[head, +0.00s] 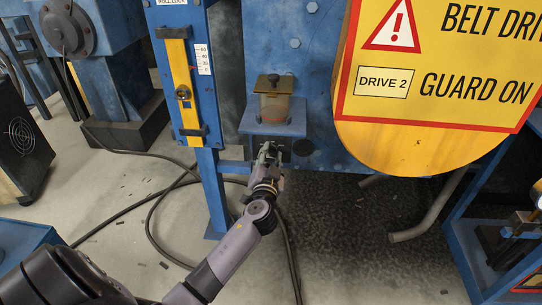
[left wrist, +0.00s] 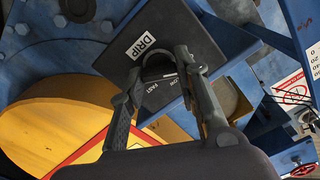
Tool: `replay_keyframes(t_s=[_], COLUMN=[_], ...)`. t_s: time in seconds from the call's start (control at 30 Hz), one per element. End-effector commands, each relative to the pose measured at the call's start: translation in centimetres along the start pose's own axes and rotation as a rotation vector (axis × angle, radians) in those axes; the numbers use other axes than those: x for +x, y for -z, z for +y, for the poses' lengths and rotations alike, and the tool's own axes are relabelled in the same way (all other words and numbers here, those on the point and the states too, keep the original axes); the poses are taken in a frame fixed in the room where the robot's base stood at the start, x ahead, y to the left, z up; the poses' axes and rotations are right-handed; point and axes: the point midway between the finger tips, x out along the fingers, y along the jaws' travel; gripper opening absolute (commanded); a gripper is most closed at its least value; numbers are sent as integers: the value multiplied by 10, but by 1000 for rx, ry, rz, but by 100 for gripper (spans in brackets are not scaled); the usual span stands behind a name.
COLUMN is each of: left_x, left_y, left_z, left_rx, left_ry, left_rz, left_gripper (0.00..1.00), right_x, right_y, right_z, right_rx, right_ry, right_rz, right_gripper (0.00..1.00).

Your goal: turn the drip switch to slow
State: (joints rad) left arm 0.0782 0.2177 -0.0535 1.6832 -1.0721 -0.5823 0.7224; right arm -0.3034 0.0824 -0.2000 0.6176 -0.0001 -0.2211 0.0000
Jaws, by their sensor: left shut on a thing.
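My left gripper (left wrist: 161,76) is shut on this knob, one finger on each side. Beside it a FAST mark (left wrist: 150,98) shows, and a second mark (left wrist: 171,83) is partly hidden by a finger. The knob's exact setting cannot be told. In the head view my left gripper (head: 268,154) reaches up to just below the blue bracket (head: 255,127) that holds an amber oil cup (head: 273,107). My right gripper is out of view.
A large yellow belt guard (head: 420,140) with a warning sign stands close to the right of my gripper. A blue post (head: 213,185) with a yellow slide (head: 183,85) stands at left. Black cables (head: 150,210) lie on the floor.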

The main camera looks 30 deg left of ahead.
Motion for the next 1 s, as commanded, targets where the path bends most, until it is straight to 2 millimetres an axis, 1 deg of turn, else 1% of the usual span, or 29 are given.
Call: replay_keyframes(t_s=[0.03,0.3,0.53,0.67,0.87,1.0], left_x=[0,0,0,0,0,0], left_y=[0,0,0,0,0,0], left_z=[0,0,0,1,1,2], left_rx=[0,0,16,57,183,306], left_ry=[-1,-1,-1,-1,-1,-1], left_rz=[0,1,1,1,1,1], left_gripper=[20,2,2,2,2,2], right_x=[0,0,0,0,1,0], right_y=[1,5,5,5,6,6], right_z=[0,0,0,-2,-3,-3], right_rx=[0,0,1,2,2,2], right_ry=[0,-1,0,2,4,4], right_rz=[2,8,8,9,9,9], right_gripper=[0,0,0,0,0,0])
